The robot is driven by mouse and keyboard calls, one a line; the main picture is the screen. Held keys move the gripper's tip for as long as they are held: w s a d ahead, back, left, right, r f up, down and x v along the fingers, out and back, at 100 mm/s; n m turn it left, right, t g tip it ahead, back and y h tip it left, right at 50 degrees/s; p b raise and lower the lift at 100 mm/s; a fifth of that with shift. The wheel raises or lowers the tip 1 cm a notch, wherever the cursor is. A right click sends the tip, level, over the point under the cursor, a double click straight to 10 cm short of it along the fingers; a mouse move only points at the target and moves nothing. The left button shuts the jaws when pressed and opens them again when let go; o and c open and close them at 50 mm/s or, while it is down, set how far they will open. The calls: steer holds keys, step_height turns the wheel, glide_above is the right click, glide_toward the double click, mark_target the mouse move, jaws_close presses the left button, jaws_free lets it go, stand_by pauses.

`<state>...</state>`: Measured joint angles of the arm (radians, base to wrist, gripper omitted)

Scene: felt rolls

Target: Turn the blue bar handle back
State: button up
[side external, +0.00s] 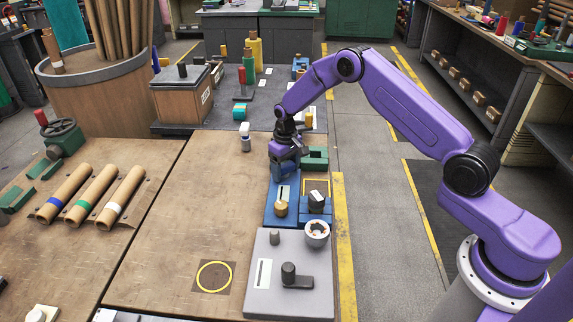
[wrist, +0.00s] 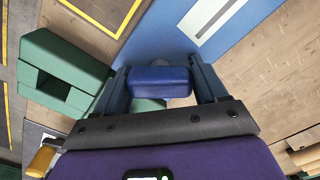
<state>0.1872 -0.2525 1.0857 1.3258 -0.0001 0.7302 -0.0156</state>
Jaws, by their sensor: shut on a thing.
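The blue bar handle (wrist: 158,82) sits between my gripper's fingers in the wrist view, spanning the gap from one finger to the other. My gripper (side external: 285,160) is shut on it at the far end of the blue plate (side external: 270,214). The bar stands over this plate, and a round grey part shows just behind it in the wrist view. In the side view the bar is mostly hidden by my gripper. A white strip (side external: 284,192) marks the plate near the handle; it also shows in the wrist view (wrist: 210,18).
A green block (side external: 315,158) stands close beside my gripper, also at left in the wrist view (wrist: 60,72). The wooden table (side external: 190,225) is mostly clear to the left.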

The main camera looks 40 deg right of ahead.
mark_target(286, 165)
steer(key=shift+n, duration=0.3)
steer(key=n, duration=0.4)
steer(key=shift+f, duration=0.1)
steer(key=n, duration=0.4)
stand_by(0.3)
steer(key=o, duration=1.1)
steer(key=shift+o, duration=0.2)
steer(key=shift+s, duration=0.1)
steer(key=shift+r, duration=2.55)
